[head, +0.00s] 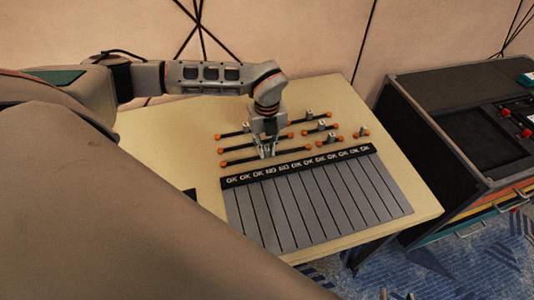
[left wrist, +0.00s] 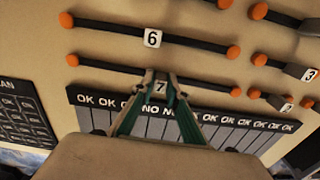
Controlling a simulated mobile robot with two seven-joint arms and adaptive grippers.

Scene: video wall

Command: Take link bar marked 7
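The link bar marked 7 (left wrist: 112,67) is a dark bar with orange ends and a white tag at its middle. It lies along the top of the slotted panel and shows in the head view (head: 239,157) as the nearest long bar. My left gripper (left wrist: 160,76) has its fingertips close against both sides of the 7 tag, which they partly cover; it appears shut on it. The gripper also shows in the head view (head: 267,152), pointing down. The bar appears still at table level. My right gripper is not in view.
Behind lies the bar marked 6 (left wrist: 188,44); shorter bars, one marked 3 (left wrist: 299,71), lie to the right. The grey slotted panel (head: 330,205) with OK and NO labels fills the table's front. A dark console (head: 450,120) stands at the right. Bare table (head: 390,165) lies between.

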